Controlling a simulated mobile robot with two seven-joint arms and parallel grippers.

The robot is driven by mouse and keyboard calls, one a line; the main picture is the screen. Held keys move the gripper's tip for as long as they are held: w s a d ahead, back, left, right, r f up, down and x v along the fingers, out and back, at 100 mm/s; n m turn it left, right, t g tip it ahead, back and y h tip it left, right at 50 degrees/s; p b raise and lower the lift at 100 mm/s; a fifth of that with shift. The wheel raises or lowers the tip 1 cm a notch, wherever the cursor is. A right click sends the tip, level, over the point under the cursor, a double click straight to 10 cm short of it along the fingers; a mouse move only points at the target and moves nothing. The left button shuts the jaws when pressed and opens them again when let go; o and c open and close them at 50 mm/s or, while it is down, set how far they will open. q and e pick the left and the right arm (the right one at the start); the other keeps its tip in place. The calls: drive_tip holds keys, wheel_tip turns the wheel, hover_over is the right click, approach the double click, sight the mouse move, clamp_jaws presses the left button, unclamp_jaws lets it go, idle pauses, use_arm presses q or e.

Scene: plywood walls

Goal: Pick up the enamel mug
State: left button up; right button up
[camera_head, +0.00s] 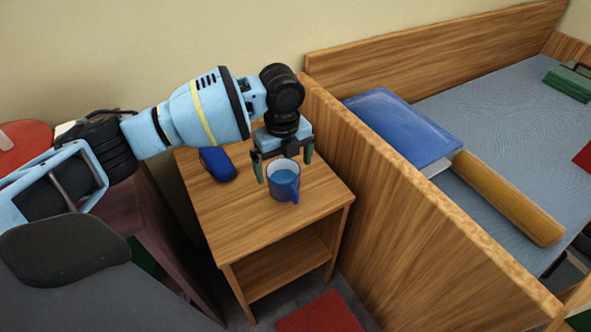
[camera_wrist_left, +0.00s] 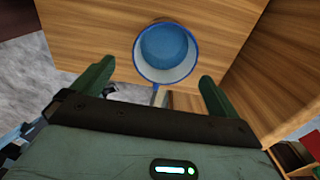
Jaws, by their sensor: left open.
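The blue enamel mug (camera_head: 283,181) stands upright on a small wooden side table (camera_head: 240,232). Its handle faces the front right in the head view. My left gripper (camera_head: 283,170) is open and points down, just behind and above the mug, with its green fingers apart. In the left wrist view the mug (camera_wrist_left: 166,53) shows a pale inside, a blue rim and a blue bottom. It lies beyond the gap between the fingertips of the gripper (camera_wrist_left: 155,82), and its handle points toward the gripper. I cannot tell whether a finger touches it. My right gripper is not in view.
A dark blue rounded object (camera_head: 217,164) lies on the table left of the mug. A wooden partition (camera_head: 415,215) rises close to the table's right. A red mat (camera_head: 320,313) lies on the floor.

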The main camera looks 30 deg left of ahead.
sight(284, 179)
use_arm(q)
wheel_tip(284, 179, down, 2)
drive_tip(key=shift+f, duration=0.1)
drive_tip(key=shift+w+a+f+b, duration=0.1)
drive_tip(key=shift+f+b, duration=0.3)
drive_tip(key=f, duration=0.2)
drive_tip(key=f+b, duration=0.1)
drive_tip(key=shift+w+a+f, duration=0.2)
drive_tip(key=shift+w+f, duration=0.05)
drive_tip(key=shift+w, duration=0.05)
drive_tip(key=shift+f, duration=0.55)
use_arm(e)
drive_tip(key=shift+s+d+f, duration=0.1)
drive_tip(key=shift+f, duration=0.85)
use_arm(q)
drive_tip(key=shift+c, duration=0.3)
